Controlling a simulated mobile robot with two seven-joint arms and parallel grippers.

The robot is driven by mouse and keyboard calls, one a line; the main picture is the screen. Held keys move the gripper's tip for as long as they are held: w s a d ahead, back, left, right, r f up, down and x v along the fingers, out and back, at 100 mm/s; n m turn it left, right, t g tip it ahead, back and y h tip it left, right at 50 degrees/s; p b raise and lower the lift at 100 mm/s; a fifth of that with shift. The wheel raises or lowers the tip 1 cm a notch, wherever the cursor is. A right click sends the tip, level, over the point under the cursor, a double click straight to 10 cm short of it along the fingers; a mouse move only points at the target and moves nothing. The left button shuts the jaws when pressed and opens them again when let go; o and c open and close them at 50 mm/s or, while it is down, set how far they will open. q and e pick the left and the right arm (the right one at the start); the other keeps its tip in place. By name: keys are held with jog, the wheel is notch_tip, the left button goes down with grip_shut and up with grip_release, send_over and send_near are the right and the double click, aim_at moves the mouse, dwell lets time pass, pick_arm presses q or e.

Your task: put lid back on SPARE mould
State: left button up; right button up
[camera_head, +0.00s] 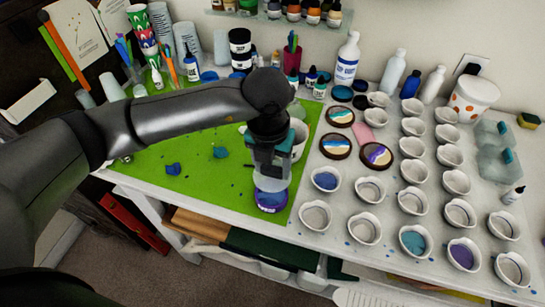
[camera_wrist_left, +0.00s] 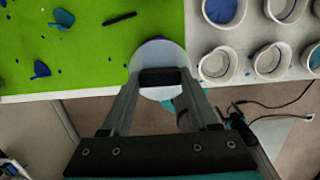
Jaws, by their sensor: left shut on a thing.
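My left gripper (camera_head: 271,172) points down over the front edge of the green mat (camera_head: 195,150). It is shut on a pale round thing (camera_wrist_left: 160,48), which shows between and beyond the fingers in the left wrist view. In the head view a clear pale part shows under the fingers, with a purple round part (camera_head: 270,203) below it. I cannot tell whether these are one piece or whether they touch the mat. Two clear, flat, box-like pieces with teal grips (camera_head: 507,156) lie at the far right. No SPARE label is readable. My right gripper is out of view.
Rows of white cups (camera_head: 410,171), some with coloured contents, fill the table right of the mat. Round painted pieces (camera_head: 376,156) lie among them. Bottles (camera_head: 347,60) and a spotted tub (camera_head: 472,98) stand at the back. Blue bits (camera_head: 173,169) lie on the mat.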

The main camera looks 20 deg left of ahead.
pick_arm(q)
jog(key=shift+a+f+b, duration=0.1)
jog(key=shift+f+b, duration=0.2)
jog(key=shift+f, duration=0.25)
jog(key=shift+w+f, duration=0.1)
jog(key=shift+f, duration=0.25)
jog(key=shift+f+b, duration=2.05)
jog(key=shift+f, duration=0.25)
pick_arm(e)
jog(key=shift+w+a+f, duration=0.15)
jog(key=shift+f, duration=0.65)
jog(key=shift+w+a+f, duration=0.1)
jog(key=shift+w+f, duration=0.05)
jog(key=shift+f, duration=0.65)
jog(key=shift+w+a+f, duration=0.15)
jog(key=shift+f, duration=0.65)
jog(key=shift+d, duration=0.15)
pick_arm(q)
jog(key=shift+f+b, duration=0.15)
jog(key=shift+b, duration=0.4)
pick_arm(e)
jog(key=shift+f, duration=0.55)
pick_arm(q)
jog(key=o, duration=1.4)
